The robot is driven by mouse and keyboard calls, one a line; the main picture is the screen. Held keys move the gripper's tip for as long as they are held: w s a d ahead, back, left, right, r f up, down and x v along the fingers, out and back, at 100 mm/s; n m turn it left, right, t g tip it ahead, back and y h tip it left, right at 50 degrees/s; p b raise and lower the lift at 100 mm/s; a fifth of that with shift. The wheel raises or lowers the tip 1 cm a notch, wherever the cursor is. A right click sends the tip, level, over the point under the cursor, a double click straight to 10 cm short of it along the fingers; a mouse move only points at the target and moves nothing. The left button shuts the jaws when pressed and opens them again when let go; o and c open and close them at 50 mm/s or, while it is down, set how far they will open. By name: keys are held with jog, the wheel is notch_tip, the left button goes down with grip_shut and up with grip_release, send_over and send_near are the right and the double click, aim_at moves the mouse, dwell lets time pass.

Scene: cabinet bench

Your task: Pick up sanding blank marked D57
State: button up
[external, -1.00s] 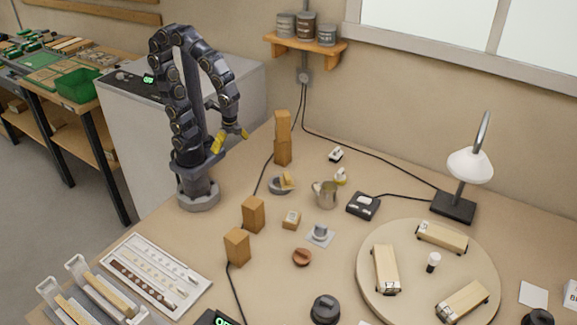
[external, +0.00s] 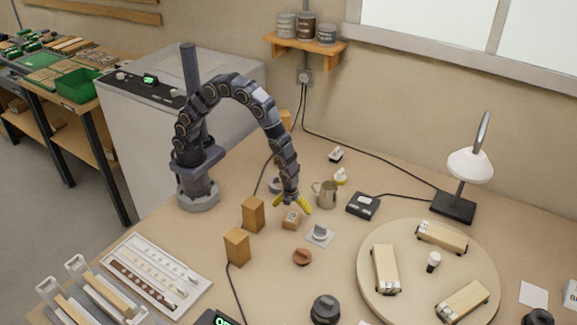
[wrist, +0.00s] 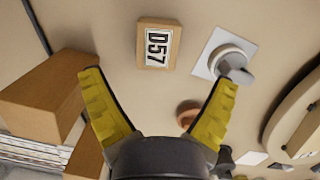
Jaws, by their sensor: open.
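The sanding blank marked D57 (wrist: 157,45) is a small tan wooden block with a white label on top. It lies on the bench in the upper middle of the wrist view, ahead of the fingertips. In the external view the same blank (external: 291,220) lies right of two upright wooden blocks. My gripper (external: 291,202) hangs just above it there, with yellow fingers. In the wrist view my gripper (wrist: 158,82) is open and empty, its fingers spread wide, with the blank beyond them and not touched.
Upright wooden blocks (external: 253,214) (external: 237,246) stand close on the left. A grey round piece on a white square (external: 320,234) lies just right, with a brown round piece (external: 302,257) in front. A metal mug (external: 325,194) stands behind right. A round board (external: 415,245) bears wooden vehicles.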

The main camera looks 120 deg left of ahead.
aim_at(292, 217)
jog(key=f, duration=0.4)
jog(key=a+f, duration=0.1)
jog(key=f, duration=0.1)
jog(key=shift+s+f, duration=0.25)
jog(key=shift+s, duration=0.05)
jog(key=c, duration=1.2)
